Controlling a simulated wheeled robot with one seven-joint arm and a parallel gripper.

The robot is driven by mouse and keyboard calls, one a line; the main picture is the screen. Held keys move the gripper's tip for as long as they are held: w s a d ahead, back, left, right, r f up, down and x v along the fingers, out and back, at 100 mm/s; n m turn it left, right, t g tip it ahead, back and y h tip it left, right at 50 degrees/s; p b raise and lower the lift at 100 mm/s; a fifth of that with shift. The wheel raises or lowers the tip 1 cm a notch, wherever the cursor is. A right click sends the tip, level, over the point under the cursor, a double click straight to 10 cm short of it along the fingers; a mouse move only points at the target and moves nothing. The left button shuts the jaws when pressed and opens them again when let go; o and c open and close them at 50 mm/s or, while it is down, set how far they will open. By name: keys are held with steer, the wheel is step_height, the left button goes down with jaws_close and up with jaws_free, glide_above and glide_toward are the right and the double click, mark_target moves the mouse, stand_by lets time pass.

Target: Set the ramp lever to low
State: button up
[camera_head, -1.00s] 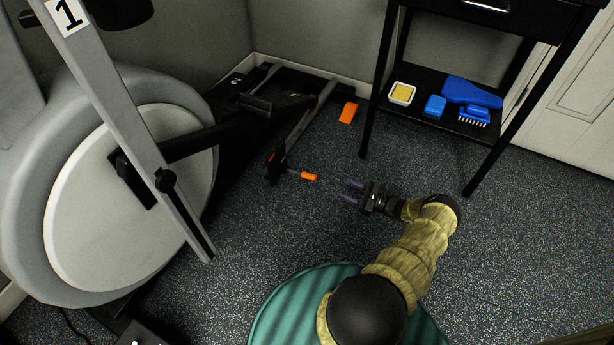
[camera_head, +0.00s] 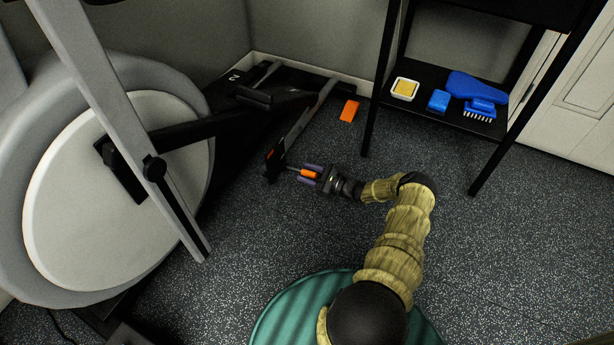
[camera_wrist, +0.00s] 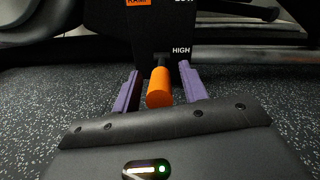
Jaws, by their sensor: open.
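The ramp lever has an orange grip (camera_head: 309,173) on a thin dark rod that sticks out from the low end of the black ramp frame. In the wrist view the orange grip (camera_wrist: 160,88) points toward me, below the word HIGH on a black plate (camera_wrist: 150,35). LOW is partly cut off at the top edge, beside an orange RAMP label. My gripper (camera_head: 312,173) is open, with its purple fingers on either side of the orange grip. In the wrist view the fingers (camera_wrist: 161,90) stand left and right of it, with small gaps visible.
A grey and white exercise machine (camera_head: 50,240) fills the left. An orange block (camera_head: 349,111) lies on the floor near the wall. A black stand (camera_head: 415,115) with blue brushes and a yellow sponge is at the right. The speckled floor around my arm is clear.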

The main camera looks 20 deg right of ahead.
steer(key=shift+w+a, duration=0.15)
steer(key=shift+w, duration=0.05)
jaws_close()
steer(key=shift+r, duration=0.1)
